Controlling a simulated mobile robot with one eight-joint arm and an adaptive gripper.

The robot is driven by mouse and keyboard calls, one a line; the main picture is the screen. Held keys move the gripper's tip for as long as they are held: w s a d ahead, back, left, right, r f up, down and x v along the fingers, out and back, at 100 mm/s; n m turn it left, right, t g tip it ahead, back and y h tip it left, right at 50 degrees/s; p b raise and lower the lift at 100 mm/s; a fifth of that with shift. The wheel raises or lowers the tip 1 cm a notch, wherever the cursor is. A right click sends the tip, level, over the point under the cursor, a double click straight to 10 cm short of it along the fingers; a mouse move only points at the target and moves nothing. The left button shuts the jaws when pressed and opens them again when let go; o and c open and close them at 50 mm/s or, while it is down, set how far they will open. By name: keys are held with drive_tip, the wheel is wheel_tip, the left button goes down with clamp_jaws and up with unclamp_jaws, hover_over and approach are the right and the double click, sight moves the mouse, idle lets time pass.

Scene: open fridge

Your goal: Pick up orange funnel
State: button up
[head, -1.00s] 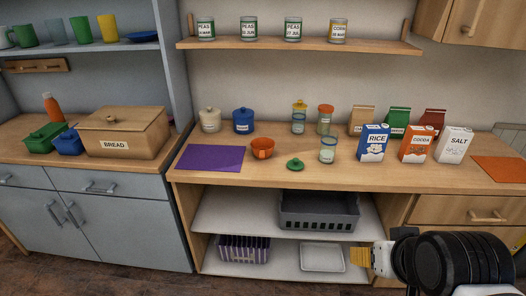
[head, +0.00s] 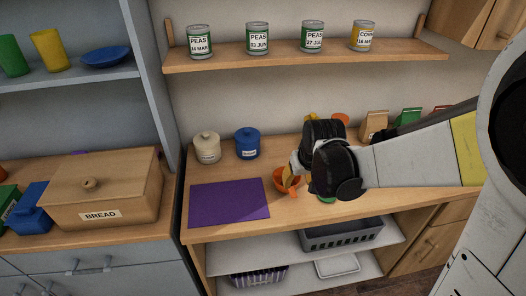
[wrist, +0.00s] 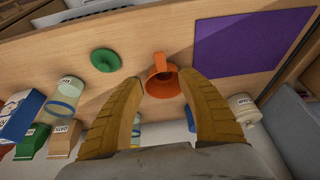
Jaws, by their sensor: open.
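The orange funnel (wrist: 161,86) lies on the wooden counter and shows between my fingertips in the wrist view, with a spout or handle-like part pointing away from my palm. In the head view the funnel (head: 280,184) is partly hidden behind my gripper (head: 291,177). My gripper (wrist: 160,80) is open and empty, its yellow-brown fingers on either side of the funnel in the picture. I cannot tell whether the fingertips are level with it or still above it.
A purple mat (head: 230,203) lies left of the funnel. A green lid (wrist: 105,60) and a glass jar (wrist: 64,98) are on its other side. White (head: 207,147) and blue (head: 247,143) canisters stand behind. A shelf of cans (head: 313,36) hangs above.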

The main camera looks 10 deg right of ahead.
sight(293, 191)
drive_tip(key=b+x, duration=0.1)
drive_tip(key=x, duration=0.3)
drive_tip(key=shift+s+d+f+b, duration=0.15)
drive_tip(key=shift+d+f+b, duration=0.1)
drive_tip(key=shift+b, duration=0.1)
drive_tip(key=b+x, duration=0.1)
drive_tip(key=x, duration=0.1)
drive_tip(key=b+x, duration=0.2)
drive_tip(key=x, duration=0.1)
drive_tip(key=shift+w+a+f, duration=0.2)
drive_tip(key=shift+a+f, duration=0.1)
drive_tip(key=shift+r, duration=0.1)
drive_tip(key=shift+c, duration=0.4)
clamp_jaws()
